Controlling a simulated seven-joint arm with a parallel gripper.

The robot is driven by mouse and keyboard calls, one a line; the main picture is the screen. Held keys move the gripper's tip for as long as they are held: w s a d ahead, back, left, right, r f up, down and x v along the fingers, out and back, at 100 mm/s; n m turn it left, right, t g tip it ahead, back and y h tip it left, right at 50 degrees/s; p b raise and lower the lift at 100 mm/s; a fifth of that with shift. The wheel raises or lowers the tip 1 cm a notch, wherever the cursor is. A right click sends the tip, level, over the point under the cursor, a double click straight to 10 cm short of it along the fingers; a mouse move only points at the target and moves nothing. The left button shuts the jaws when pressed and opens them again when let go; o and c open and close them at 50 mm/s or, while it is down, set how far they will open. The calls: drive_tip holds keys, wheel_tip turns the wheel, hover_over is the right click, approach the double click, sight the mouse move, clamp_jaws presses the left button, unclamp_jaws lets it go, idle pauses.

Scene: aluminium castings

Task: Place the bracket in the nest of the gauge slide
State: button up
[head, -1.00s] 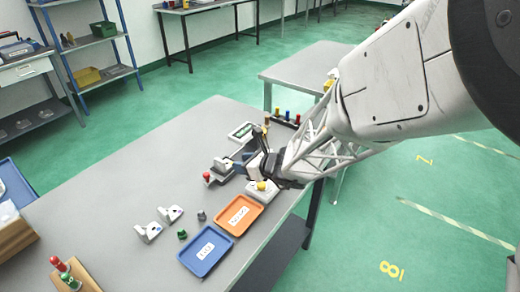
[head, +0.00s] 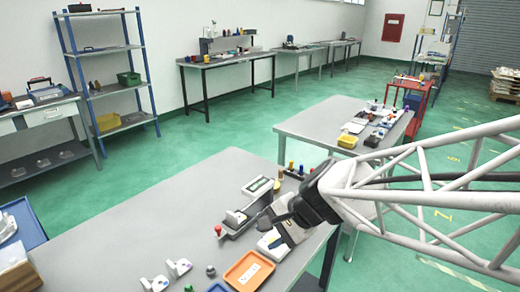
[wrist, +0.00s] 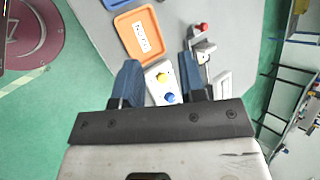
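The gauge slide (head: 238,224), a grey base with a red knob, lies on the near bench. It also shows in the wrist view (wrist: 207,60). A pale grey-white piece (head: 235,216) sits on it; I cannot tell if this is a bracket seated in the nest. Two white castings shaped like brackets (head: 179,268) (head: 153,284) stand apart at the front left of the bench. My gripper (wrist: 160,70) is open, its blue fingers wide apart with nothing held between them. In the head view my gripper (head: 277,217) is just right of the gauge slide, partly hiding what lies beneath.
A white box with yellow and blue buttons (wrist: 158,88) lies below my fingers. An orange tray (head: 249,271) and a blue tray (head: 218,287) are at the front edge. The bench's left part is clear.

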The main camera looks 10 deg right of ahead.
drive_tip(key=s+d+r+n+h, duration=0.5)
drive_tip(key=s+d+n+h, duration=0.2)
drive_tip(key=s+d+n, duration=0.2)
drive_tip(key=shift+s+d+n, duration=0.3)
drive_tip(key=shift+s+d, duration=0.6)
drive_tip(key=shift+s, duration=0.45)
